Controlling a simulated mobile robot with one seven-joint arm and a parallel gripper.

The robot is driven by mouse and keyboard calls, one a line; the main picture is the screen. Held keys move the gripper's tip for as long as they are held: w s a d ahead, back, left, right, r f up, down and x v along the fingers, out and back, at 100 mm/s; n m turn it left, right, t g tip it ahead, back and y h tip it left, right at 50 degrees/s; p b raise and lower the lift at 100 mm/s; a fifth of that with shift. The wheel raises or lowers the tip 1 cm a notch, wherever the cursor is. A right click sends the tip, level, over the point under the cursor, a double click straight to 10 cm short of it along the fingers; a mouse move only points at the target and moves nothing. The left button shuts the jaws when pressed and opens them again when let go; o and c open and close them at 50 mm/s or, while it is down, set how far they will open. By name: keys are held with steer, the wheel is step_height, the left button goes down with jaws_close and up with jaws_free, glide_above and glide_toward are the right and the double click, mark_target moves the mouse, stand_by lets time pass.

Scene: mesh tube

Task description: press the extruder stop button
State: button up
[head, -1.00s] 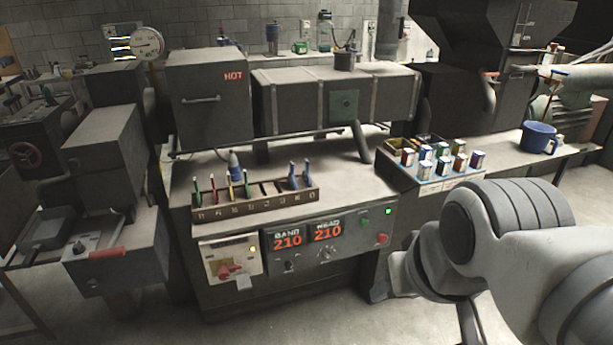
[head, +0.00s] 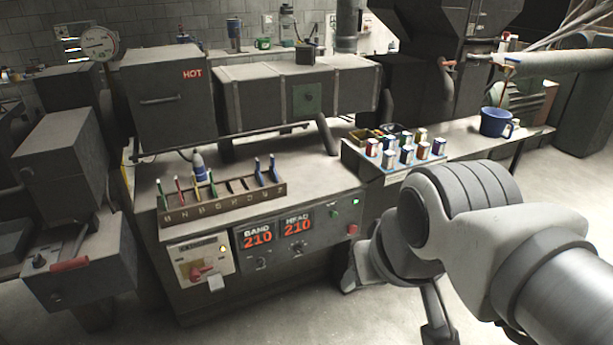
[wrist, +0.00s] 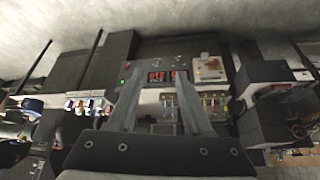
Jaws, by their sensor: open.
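The control panel (head: 275,245) is on the front of the dark machine bench. A small red button (head: 352,229) sits at its right end, below and right of a green button (head: 334,214). In the head view my arm is right of the panel, and the fingers are not clearly visible.
Two displays (head: 258,238) read 210. A red rotary switch (head: 200,271) is on the panel's left. A rack of coloured sticks (head: 222,203) stands above the panel. Floor before the panel is clear.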

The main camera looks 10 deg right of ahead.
jaws_close()
stand_by(1.5)
